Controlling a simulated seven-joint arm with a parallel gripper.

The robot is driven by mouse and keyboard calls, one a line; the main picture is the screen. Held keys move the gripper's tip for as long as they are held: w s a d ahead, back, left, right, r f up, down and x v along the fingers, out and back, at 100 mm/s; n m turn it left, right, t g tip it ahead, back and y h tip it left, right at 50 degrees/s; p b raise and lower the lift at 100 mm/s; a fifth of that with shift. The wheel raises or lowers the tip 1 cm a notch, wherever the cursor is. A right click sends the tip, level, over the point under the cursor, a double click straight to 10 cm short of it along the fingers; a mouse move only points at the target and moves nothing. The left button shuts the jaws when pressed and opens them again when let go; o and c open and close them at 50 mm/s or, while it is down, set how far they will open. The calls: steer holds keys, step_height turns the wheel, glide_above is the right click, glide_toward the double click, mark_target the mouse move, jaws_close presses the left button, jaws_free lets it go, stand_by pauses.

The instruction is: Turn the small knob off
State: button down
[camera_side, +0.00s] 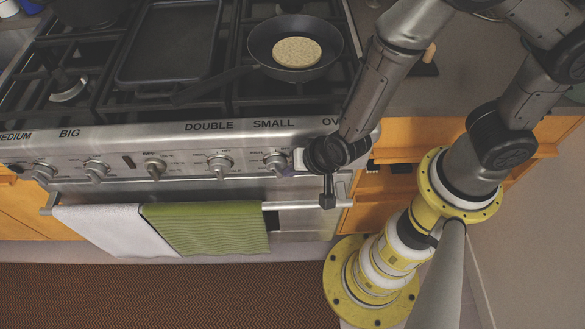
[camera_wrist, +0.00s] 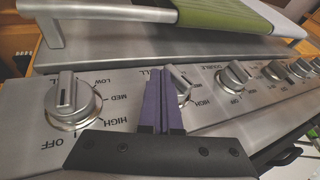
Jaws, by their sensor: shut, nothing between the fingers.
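The small knob (camera_side: 277,162) is a silver dial on the stove's front panel, below the word SMALL. In the wrist view, the knob (camera_wrist: 183,86) is partly hidden behind the purple fingers of my gripper (camera_wrist: 168,72). In the side view, my gripper (camera_side: 290,168) is at the right side of this knob, very close to it; I cannot tell whether they touch. The fingers are shut with nothing between them. The knob's marker is hard to read here.
Another knob (camera_wrist: 72,100), marked LOW, MED, HIGH and OFF, is left of my fingers in the wrist view. The oven handle (camera_side: 310,204) with a green towel (camera_side: 205,228) and white towel (camera_side: 110,229) runs below. A pan (camera_side: 295,71) holds a flat round food.

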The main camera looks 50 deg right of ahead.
steer(key=shift+w+a+f, duration=0.1)
steer(key=shift+f, duration=0.65)
steer(key=s+d+r, duration=0.5)
steer(key=s+r, duration=0.2)
steer(key=s, duration=0.3)
steer(key=w+r+n+y, duration=0.3)
steer(key=r+n+y, duration=0.15)
steer(key=r, duration=0.95)
steer(key=s+d+r+n+h, duration=0.3)
steer(key=s+d+r+h, duration=0.2)
steer(key=d, duration=0.8)
step_height(320, 180, up, 4)
steer(key=shift+s+d+f+n, duration=0.25)
steer(key=shift+s+d+n, duration=0.1)
steer(key=shift+s, duration=0.15)
